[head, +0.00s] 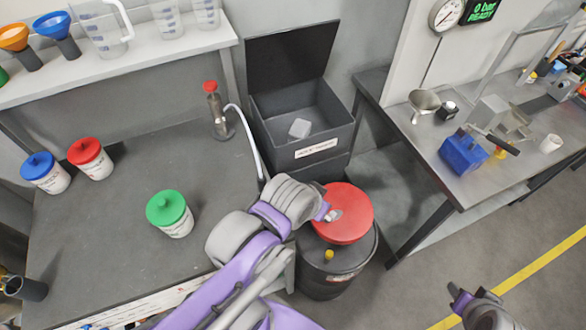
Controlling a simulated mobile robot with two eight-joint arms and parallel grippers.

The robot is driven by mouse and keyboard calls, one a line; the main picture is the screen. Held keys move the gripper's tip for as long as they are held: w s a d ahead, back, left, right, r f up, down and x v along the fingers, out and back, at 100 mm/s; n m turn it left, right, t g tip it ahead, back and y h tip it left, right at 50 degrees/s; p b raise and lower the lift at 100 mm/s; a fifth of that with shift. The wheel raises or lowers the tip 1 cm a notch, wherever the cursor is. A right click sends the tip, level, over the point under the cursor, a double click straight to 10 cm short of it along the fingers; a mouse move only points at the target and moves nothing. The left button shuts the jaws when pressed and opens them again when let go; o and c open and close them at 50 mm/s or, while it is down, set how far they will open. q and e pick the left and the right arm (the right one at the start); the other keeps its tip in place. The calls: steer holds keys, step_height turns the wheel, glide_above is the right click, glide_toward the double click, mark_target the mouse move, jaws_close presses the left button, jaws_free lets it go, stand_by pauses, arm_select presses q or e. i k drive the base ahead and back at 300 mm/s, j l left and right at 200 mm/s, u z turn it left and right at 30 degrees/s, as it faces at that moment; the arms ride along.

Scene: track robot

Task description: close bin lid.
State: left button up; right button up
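A dark grey square bin (262,140) with a white label on its front stands between the two work surfaces. Its black lid (290,55) is up, tilted back on the rear edge, and the bin's mouth is open. A pale grey block-like item (300,128) lies inside. My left gripper (327,213) is in front of the bin, over a round red disc (350,228) on a dark drum (325,272). It is near a small grey knob-like part on the disc; contact and finger opening are unclear. My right gripper (459,296) is low at the bottom right, away from the bin, its opening unclear.
The left bench (110,240) holds blue, red and green-lidded jars (170,213) and a red-topped dispenser (216,110). The right metal table (450,185) holds a blue device (463,152) and a metal cup. Floor with a yellow line (520,280) is clear at right.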

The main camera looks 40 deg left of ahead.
mark_target(284, 57)
steer(key=u, duration=1.25)
